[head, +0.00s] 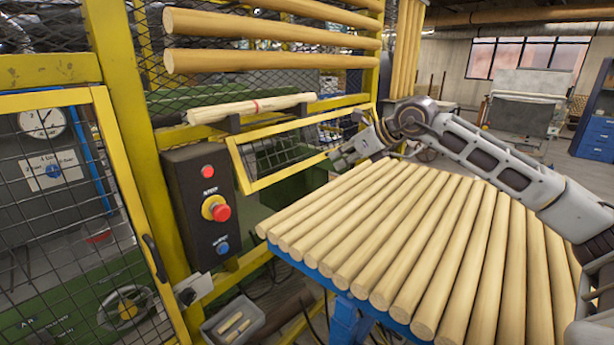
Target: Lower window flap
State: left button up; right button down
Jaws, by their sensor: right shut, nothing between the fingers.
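The window flap (238,166) is a yellow frame with dark wire mesh, set in the yellow machine guard right of the control box. It appears to tilt outward, with its lower edge toward me. My right gripper (340,160) is shut and empty at the flap's lower right part. Its fingertips overlap the frame edge in the picture; I cannot tell whether they touch it. The gripper and forearm hide the flap's right end. My left gripper is not in view.
A blue table (312,273) bearing several wooden rods lies below my right arm. A control box (203,200) with a red stop button stands left of the flap. A rod (250,107) rests on brackets above it. A grey bin (232,322) sits low in front.

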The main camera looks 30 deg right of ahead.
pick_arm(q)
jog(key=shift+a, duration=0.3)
